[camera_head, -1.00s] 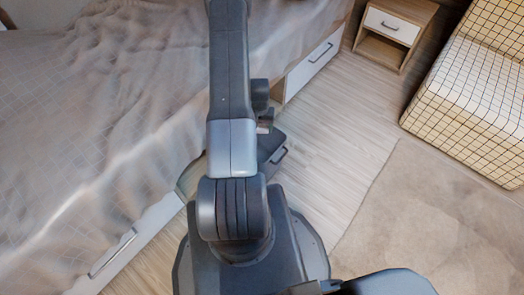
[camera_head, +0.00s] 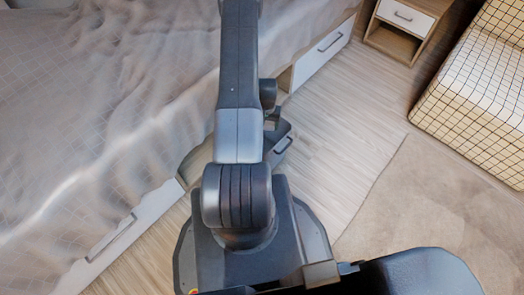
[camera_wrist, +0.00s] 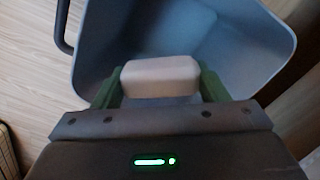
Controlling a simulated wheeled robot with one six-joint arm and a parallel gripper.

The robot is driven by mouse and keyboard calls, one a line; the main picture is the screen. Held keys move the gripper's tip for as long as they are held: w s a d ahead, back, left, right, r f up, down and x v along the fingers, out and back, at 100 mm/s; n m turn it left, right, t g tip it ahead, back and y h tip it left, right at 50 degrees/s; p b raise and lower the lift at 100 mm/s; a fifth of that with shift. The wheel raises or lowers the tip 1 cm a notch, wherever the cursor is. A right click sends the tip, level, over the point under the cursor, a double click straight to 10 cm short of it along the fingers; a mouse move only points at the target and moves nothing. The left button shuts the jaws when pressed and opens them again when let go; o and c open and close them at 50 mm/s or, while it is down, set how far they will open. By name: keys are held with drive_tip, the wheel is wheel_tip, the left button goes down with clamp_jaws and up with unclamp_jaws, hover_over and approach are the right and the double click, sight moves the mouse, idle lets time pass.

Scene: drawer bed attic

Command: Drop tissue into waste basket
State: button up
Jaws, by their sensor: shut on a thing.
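In the wrist view, my gripper (camera_wrist: 160,88) is shut on a small pale block-like tissue (camera_wrist: 160,74), held between its two green fingers. Beyond and below it is the waste basket (camera_wrist: 90,45), a grey-blue bin with a wide open top and a dark handle at its left. The tissue overlaps the near part of the basket's opening in this view; its height above the rim cannot be told. In the head view, part of the basket (camera_head: 280,146) shows beside the bed, mostly behind my arm. My gripper is hidden there.
A bed (camera_head: 90,120) with a pale cover and white drawers (camera_head: 322,50) fills the left. A nightstand (camera_head: 402,28) stands at the back right, beside a checked armchair (camera_head: 480,90). Wood floor (camera_head: 340,130) and a beige rug (camera_head: 420,205) are clear.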

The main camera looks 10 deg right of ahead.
drive_tip(key=o, duration=1.2)
wheel_tip(320, 180, up, 14)
drive_tip(key=p, duration=0.3)
wheel_tip(320, 180, down, 14)
drive_tip(key=b, duration=0.3)
drive_tip(key=shift+r+p, duration=0.75)
drive_tip(key=shift+r, duration=1.2)
